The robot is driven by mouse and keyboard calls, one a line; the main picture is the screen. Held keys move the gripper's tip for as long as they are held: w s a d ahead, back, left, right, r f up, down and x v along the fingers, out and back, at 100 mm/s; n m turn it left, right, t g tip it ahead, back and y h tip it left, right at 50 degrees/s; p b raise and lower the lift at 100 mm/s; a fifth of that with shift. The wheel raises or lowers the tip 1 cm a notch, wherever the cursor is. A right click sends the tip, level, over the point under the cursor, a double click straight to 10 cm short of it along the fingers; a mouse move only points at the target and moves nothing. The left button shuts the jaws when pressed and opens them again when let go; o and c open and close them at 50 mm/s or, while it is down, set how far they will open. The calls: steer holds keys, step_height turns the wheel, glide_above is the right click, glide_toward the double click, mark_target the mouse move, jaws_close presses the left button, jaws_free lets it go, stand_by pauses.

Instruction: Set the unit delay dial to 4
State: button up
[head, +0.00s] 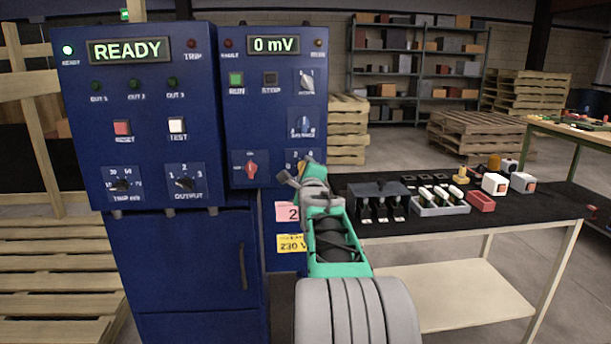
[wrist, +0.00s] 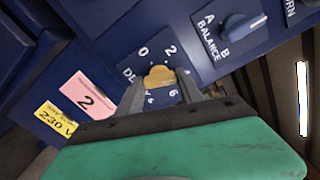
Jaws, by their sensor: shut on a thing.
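The unit delay dial is a yellow knob (wrist: 158,77) on a dark blue plate. In the wrist view it sits between my fingertips (wrist: 160,88), with one finger on each side, and my gripper is shut on it. The marks 0, 2 and 6 show around the knob; the 4 is hidden, and the letters "DE" show at its left. I cannot tell for sure which mark the knob points to. In the head view my gripper (head: 302,178) is at the lower right of the right-hand blue panel (head: 270,110) and covers most of the dial.
A balance dial (wrist: 245,27) is close by at the right in the wrist view. A red knob (head: 251,168) is left of my gripper. A pink label (head: 287,212) and yellow label (head: 291,243) are below. A black-topped table (head: 540,200) with small parts stands to the right.

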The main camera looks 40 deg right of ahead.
steer(key=shift+m, duration=0.6)
steer(key=o, duration=1.4)
steer(key=v, duration=0.7)
steer(key=shift+s+a, duration=0.25)
steer(key=shift+s, duration=0.1)
